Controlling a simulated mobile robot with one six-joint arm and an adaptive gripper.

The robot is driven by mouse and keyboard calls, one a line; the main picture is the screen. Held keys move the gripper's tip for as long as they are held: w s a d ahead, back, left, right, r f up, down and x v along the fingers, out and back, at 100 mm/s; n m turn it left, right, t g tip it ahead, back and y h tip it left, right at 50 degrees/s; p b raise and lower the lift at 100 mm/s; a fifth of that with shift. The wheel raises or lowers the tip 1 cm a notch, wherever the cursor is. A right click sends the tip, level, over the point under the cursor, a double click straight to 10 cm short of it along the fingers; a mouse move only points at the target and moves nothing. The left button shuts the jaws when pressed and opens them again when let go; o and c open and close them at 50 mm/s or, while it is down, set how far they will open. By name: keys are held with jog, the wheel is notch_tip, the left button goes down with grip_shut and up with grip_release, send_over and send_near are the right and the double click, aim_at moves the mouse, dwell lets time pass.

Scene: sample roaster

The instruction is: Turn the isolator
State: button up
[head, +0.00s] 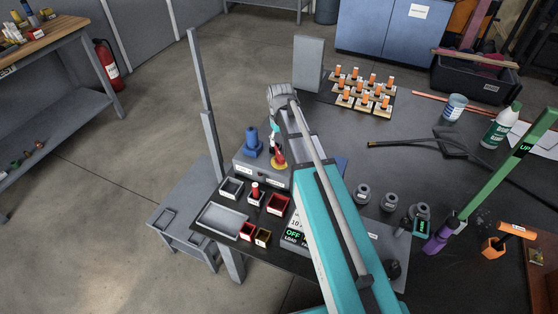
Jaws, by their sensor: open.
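The isolator (280,165), a red handle on a yellow round base, sits on top of a grey box (246,169) in the head view. My arm reaches up from the bottom of the picture and bends at the grey wrist above the box. My gripper (275,134) points down just above the isolator and is open. Its fingers are small and partly hidden by my arm. I cannot tell whether they touch the red handle.
A blue knob-like part (252,142) stands on the same box, left of the isolator. Small trays (231,188) lie in front. A grey upright post (206,115) rises at the left. A rack of orange-topped pieces (363,97) stands behind right.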

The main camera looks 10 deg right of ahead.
aim_at(280, 154)
jog(key=shift+f+b, duration=3.95)
jog(key=shift+f, duration=0.3)
